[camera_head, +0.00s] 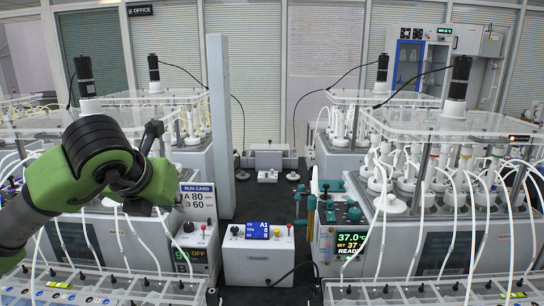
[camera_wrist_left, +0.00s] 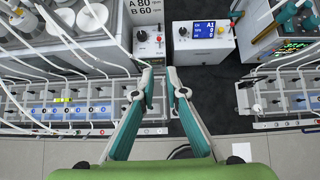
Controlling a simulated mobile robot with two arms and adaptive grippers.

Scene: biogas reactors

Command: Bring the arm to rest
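My left arm (camera_head: 98,160), green with black joints, is raised and bent at the left of the head view, in front of the left reactor bench. Its fingers are hard to make out there. In the left wrist view, my left gripper (camera_wrist_left: 160,80) shows two teal-padded fingers with a gap between the tips and nothing held. The tips hang above the dark floor in front of the white control box, apart from it. My right gripper is in neither view.
The white control box (camera_head: 259,254) with a blue "A1" screen stands between two reactor benches. The right bench (camera_head: 411,235) carries bottles, tubes and teal handles (camera_head: 311,203). A run card (camera_head: 198,201) stands beside my left arm. Low valve racks (camera_wrist_left: 68,108) line the front.

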